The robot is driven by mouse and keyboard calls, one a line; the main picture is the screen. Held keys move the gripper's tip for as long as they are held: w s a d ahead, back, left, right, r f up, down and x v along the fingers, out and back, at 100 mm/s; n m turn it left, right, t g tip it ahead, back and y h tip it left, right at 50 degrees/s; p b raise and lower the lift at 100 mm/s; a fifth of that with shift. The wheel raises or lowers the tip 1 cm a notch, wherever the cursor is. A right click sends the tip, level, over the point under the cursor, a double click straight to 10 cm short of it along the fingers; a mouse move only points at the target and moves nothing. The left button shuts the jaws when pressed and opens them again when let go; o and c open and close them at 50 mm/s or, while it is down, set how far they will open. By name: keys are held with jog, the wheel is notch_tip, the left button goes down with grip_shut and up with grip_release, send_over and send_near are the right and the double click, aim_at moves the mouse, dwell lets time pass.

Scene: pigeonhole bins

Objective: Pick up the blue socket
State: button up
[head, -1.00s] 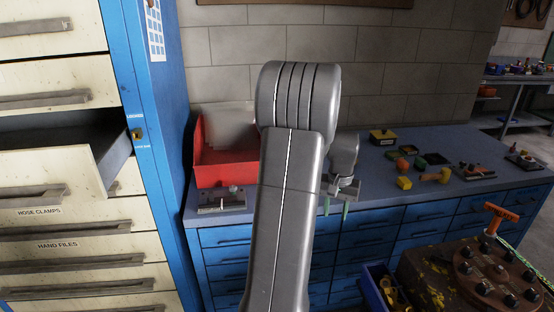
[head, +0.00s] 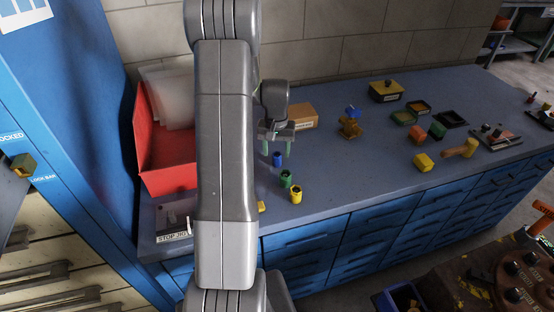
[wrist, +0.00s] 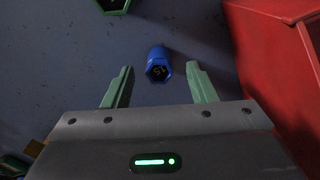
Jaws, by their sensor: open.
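The blue socket (head: 277,159) stands on the blue-grey bench top in the head view, at the far end of a short row of sockets. In the wrist view the blue socket (wrist: 158,65) shows its open end, just beyond and between the fingertips. My gripper (head: 277,147) is above the bench close to the socket. Its two green fingers are apart and empty in the wrist view (wrist: 159,85), with neither seen touching the socket.
A green socket (head: 285,178) and a yellow socket (head: 296,195) stand nearer the bench's front edge. A red bin (head: 165,181) is at left. A cardboard box (head: 302,118) lies behind my gripper.

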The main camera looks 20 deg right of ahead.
aim_at(277, 154)
jog(key=shift+w+d+f, duration=0.15)
jog(key=shift+f, duration=1.75)
jog(key=shift+c, duration=0.4)
jog(key=c, duration=1)
jog(key=shift+r, duration=0.1)
notch_tip(277, 154, up, 10)
jog(key=shift+f, duration=0.1)
